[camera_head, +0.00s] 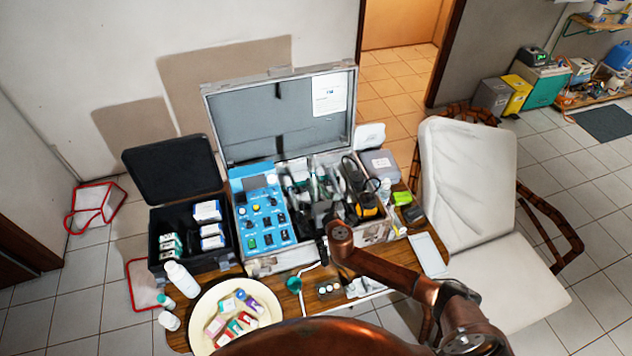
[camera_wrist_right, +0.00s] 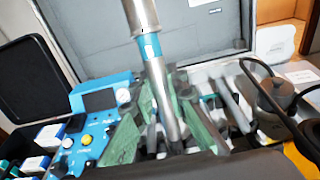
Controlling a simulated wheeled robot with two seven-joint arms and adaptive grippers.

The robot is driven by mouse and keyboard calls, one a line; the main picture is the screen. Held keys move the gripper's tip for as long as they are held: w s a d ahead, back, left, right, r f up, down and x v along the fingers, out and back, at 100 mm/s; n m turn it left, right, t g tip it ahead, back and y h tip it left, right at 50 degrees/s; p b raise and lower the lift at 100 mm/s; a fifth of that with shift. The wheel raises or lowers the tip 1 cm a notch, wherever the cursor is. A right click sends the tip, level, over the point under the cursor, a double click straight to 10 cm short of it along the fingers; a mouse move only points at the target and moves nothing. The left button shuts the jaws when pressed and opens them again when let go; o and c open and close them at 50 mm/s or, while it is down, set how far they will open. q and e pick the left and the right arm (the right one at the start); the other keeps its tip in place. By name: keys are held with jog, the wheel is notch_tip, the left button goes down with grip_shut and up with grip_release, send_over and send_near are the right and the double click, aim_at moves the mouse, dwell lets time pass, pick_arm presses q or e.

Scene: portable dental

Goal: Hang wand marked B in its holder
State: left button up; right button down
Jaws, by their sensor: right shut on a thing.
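In the right wrist view a silver wand (camera_wrist_right: 148,55) with a blue band stands nearly upright, slightly tilted. My right gripper (camera_wrist_right: 167,128) is shut on it, low in that view. No letter B can be read on it. In the head view my right gripper (camera_head: 323,222) is at the front edge of the open case (camera_head: 280,262), and the wand is hard to make out there. Behind it are several wands and holders (camera_head: 322,182), blurred together; I cannot tell which holder is B's. My left gripper is not in view.
A blue control panel (camera_head: 262,212) fills the case's left part. The raised lid (camera_head: 285,115) stands behind. A yellow-and-black device (camera_head: 367,206) is at the right. A black box (camera_head: 171,165), a plate of small boxes (camera_head: 205,312) and white bottles (camera_head: 182,279) stand left.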

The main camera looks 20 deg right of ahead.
aim_at(317, 200)
jog(key=shift+s+f+b, duration=0.2)
jog(key=shift+f+b, duration=0.15)
jog(key=shift+f, duration=0.4)
jog(key=shift+r, duration=0.25)
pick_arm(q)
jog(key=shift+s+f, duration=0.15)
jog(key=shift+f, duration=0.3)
pick_arm(e)
jog(key=shift+s+f, duration=0.1)
jog(key=shift+s+f, duration=0.2)
pick_arm(q)
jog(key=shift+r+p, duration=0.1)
jog(key=shift+p, duration=0.2)
pick_arm(e)
jog(key=shift+f, duration=0.2)
jog(key=shift+s+f, duration=0.1)
jog(key=shift+f, duration=0.05)
